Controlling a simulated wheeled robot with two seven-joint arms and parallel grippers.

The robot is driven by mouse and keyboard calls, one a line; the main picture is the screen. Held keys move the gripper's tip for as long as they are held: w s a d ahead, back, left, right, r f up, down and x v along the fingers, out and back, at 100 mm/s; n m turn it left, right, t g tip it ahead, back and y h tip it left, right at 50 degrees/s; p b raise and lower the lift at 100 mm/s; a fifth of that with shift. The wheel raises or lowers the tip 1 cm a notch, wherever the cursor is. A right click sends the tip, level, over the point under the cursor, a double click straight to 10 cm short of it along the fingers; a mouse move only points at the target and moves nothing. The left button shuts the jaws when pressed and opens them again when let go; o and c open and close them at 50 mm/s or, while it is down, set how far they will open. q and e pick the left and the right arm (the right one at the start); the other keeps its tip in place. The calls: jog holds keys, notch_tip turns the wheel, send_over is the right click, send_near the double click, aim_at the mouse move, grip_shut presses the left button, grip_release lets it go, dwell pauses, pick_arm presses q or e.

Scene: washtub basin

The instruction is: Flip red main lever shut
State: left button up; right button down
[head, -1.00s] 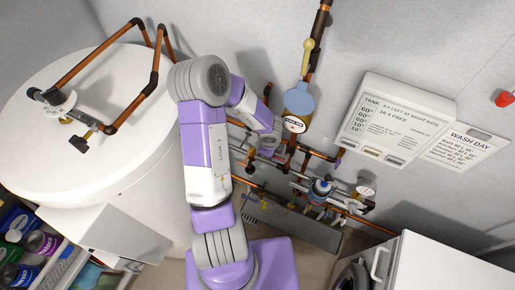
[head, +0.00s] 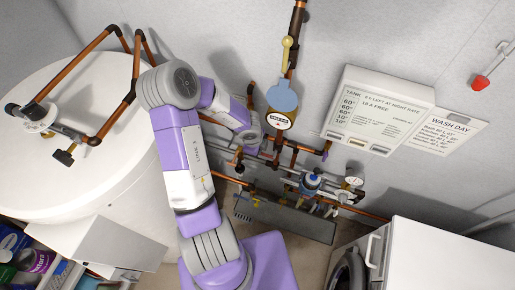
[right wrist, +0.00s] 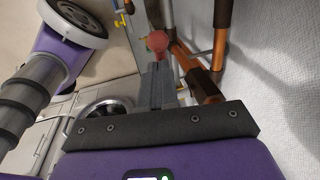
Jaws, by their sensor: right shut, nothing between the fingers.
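A red round knob (right wrist: 157,41) shows in the right wrist view just beyond my right fingertips, in front of the pipes; I cannot tell whether it touches them. My right gripper (right wrist: 158,70) is shut with nothing between its dark fingers. In the head view one purple and white arm reaches up to the pipework; its fingertips are hidden among the pipes, and I cannot make out the red knob there. My left gripper is not in view.
Copper and grey pipes with valves and a blue-topped fitting (head: 311,182) crowd the wall. A white tank (head: 95,130) stands left and a white washing machine (head: 450,262) lower right. A red-ended fitting (head: 481,82) is on the wall at upper right.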

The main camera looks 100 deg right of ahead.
notch_tip(320, 180, up, 13)
jog(key=w+a+p, duration=0.1)
jog(key=a+p, duration=0.1)
jog(key=p, duration=0.5)
jog(key=shift+w+r, duration=0.2)
jog(key=shift+d, duration=0.1)
